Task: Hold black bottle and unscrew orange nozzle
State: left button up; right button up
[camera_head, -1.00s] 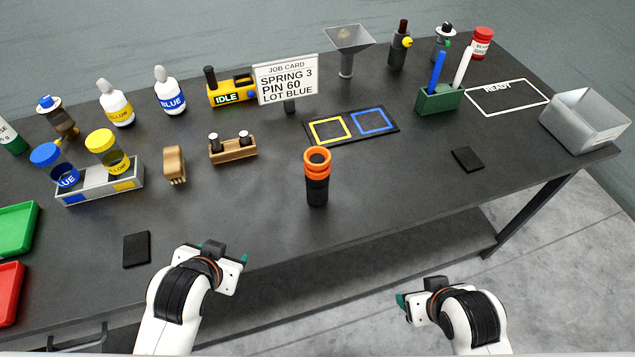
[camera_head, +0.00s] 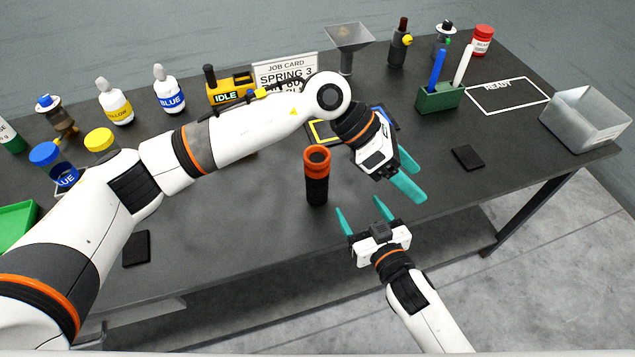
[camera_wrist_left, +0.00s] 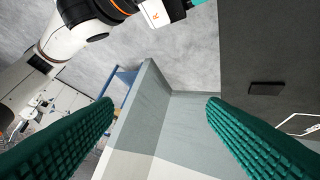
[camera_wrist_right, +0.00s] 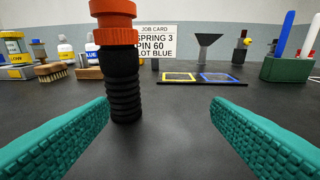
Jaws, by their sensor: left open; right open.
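The black bottle (camera_head: 317,190) stands upright near the table's front middle with the orange nozzle (camera_head: 316,158) on top. In the right wrist view the ribbed bottle (camera_wrist_right: 124,90) and nozzle (camera_wrist_right: 113,22) stand ahead, left of centre between the fingers. My right gripper (camera_head: 364,212) is open and empty, to the right of and in front of the bottle. My left gripper (camera_head: 411,176) is open and empty, to the right of the bottle, its fingers pointing right.
My left arm crosses above the table behind the bottle, partly covering the job card (camera_head: 285,73) and the framed mat (camera_head: 326,132). A green pen holder (camera_head: 439,99) and metal bin (camera_head: 585,120) stand right. A black pad (camera_head: 468,158) lies flat.

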aim_at(313, 173)
jog(key=a+y, duration=0.1)
jog(key=a+n+y, duration=0.1)
jog(key=shift+w+a+r, duration=0.1)
jog(key=shift+a+r, duration=0.1)
jog(key=shift+a, duration=0.1)
pick_arm(q)
jog(key=w+a+t+y, duration=0.1)
jog(key=w+a+y, duration=0.2)
jog(key=a, duration=0.2)
jog(key=w+a+t+y, duration=0.1)
jog(key=w+a+y, duration=0.2)
jog(key=w+a, duration=0.1)
jog(key=w+a+t+y, duration=0.1)
jog(key=w+a+y, duration=0.2)
jog(key=a, duration=0.3)
jog(key=shift+w+f+m+t+y, duration=0.3)
jog(key=shift+w+f+m, duration=0.05)
jog(key=shift+f+m, duration=0.05)
pick_arm(e)
jog(key=shift+a+r+n+y, duration=0.15)
jog(key=shift+a+n+y, duration=0.35)
jog(key=shift+a+y, duration=0.2)
pick_arm(q)
jog(key=shift+a, duration=0.1)
pick_arm(e)
jog(key=shift+w+a, duration=0.2)
jog(key=x, duration=1.1)
jog(key=shift+r, duration=0.1)
jog(key=shift+c, duration=0.5)
